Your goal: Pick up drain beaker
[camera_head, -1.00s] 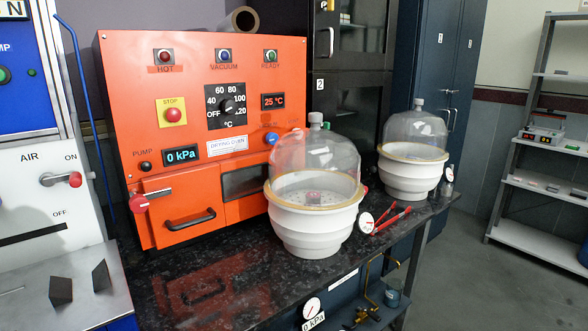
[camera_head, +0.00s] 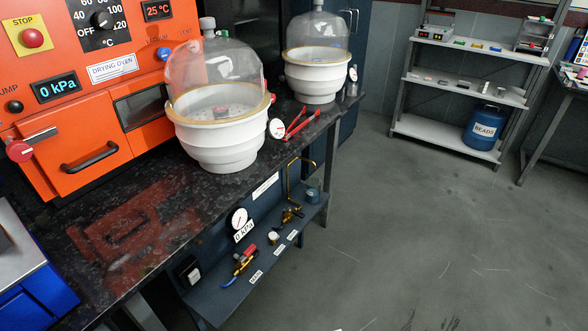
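A small blue-grey vessel (camera_head: 313,195), which looks like the drain beaker, stands on the low shelf under the dark bench. It is at the shelf's far end, close to a bent brass pipe (camera_head: 291,172). It is small in the view, so I cannot tell what is in it. Neither of my grippers shows in the head view.
The bench (camera_head: 150,215) bears an orange drying oven (camera_head: 75,150) and two white desiccators (camera_head: 215,140) with clear domes. Red tongs (camera_head: 298,124) lie near its edge. The low shelf (camera_head: 215,308) holds valves and a gauge. Open grey floor (camera_head: 430,230) lies to the right.

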